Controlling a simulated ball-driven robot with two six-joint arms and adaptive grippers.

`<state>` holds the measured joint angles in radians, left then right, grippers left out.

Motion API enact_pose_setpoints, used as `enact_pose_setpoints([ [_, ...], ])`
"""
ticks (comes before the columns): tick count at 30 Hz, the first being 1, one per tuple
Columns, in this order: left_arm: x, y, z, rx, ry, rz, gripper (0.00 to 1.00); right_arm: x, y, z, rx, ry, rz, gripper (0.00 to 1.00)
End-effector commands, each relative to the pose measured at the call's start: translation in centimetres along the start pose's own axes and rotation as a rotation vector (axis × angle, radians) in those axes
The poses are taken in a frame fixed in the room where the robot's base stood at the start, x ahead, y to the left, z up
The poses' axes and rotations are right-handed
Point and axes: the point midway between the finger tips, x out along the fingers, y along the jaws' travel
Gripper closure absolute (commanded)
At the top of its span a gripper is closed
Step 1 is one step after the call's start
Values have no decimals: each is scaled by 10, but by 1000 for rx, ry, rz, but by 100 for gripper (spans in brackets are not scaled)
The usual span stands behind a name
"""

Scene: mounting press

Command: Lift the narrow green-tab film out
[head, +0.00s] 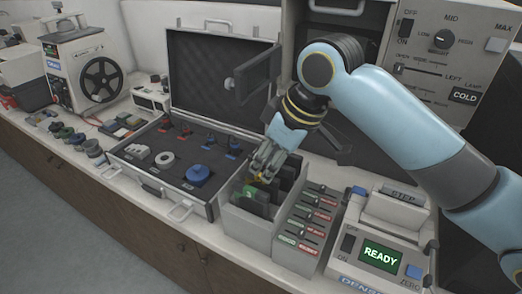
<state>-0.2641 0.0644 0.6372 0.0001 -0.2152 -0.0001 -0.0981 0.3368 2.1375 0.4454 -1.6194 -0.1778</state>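A grey open-topped bin (243,224) stands right of the case and holds several dark upright film pieces. A bright green tab (250,192) shows near the bin's left side, just below my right gripper. My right gripper (261,171) points down into the top of the bin, close to the green tab and a small yellowish spot. Its fingers partly hide what is under them. I cannot tell whether they touch the film or how wide they are. The film's width is also hidden. My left gripper is not in view.
An open case (160,182) with knobs and a blue round part lies left of the bin. A panel of labelled sliders (303,222) and a device reading READY (380,255) stand at the right. The control cabinet (448,58) rises behind my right arm.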

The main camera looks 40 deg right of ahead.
Motion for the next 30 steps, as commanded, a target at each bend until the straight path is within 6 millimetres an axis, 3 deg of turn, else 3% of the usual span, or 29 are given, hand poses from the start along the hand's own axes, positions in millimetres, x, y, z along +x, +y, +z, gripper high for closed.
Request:
enact_pose_setpoints([
  [9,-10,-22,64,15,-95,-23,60,53,-2,0,4,-3,-5,79],
  [11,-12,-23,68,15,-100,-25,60,64,-1,0,3,-3,-3,79],
  [14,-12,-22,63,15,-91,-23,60,80,-2,0,2,-2,-4,79],
  [21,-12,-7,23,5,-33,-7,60,102,-1,0,1,-1,-1,79],
  [30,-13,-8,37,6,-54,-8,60,105,0,0,0,-1,0,79],
])
